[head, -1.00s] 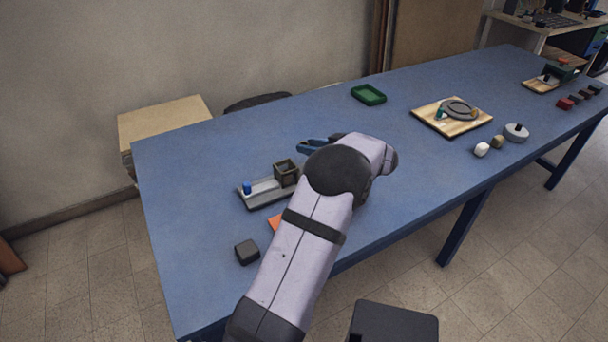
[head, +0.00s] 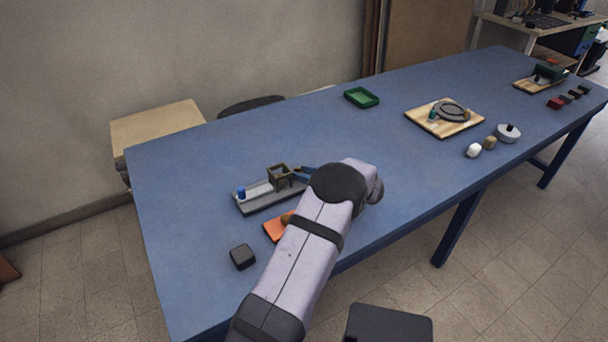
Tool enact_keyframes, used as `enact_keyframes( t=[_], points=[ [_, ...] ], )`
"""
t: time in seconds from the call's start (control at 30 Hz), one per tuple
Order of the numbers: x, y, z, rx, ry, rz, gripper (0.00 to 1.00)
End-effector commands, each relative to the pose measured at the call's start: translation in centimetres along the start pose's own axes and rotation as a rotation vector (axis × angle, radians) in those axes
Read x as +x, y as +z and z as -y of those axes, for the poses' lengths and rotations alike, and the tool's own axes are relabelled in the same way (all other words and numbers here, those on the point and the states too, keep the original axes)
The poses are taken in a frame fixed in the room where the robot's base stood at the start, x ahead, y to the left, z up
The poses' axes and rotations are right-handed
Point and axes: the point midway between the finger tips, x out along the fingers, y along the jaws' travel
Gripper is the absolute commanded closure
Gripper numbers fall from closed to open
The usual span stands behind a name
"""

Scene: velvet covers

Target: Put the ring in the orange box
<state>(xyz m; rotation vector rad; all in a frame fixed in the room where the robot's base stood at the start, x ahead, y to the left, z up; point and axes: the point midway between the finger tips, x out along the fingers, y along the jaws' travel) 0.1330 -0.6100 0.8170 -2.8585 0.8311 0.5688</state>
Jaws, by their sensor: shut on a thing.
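The orange box (head: 274,230) lies on the blue table near its front edge, partly hidden behind my arm. A brownish thing (head: 287,218) shows at its far edge. My gripper (head: 299,175) has its blue fingers at a dark, hollow square piece (head: 279,178) at the right end of a grey tray (head: 262,202). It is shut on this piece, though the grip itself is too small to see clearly. The piece may be the ring; I cannot tell for certain. A flat grey round thing (head: 453,112) lies on a wooden board farther right.
A blue cylinder (head: 241,193) stands on the grey tray's left end. A dark block (head: 242,256) sits left of the orange box. A green tray (head: 361,97), the wooden board (head: 436,128) and white pieces (head: 474,150) lie farther right.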

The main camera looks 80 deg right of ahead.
Motion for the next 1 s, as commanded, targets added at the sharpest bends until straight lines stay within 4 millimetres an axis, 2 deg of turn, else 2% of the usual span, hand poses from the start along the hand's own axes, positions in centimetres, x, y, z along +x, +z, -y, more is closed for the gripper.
enact_keyframes(
  t=[0.13,0.57,0.6,0.67,1.0],
  points=[
    [0.3,0.7,0.0,-0.001,0.001,-0.001,0.95],
    [0.5,1.2,0.0,-0.001,0.001,0.000,0.95],
    [0.5,1.1,0.0,-0.002,0.001,-0.001,0.67],
    [0.5,1.1,0.0,-0.002,0.001,0.000,0.56],
    [0.6,1.2,0.1,-0.002,-0.004,-0.001,0.56]
  ],
)
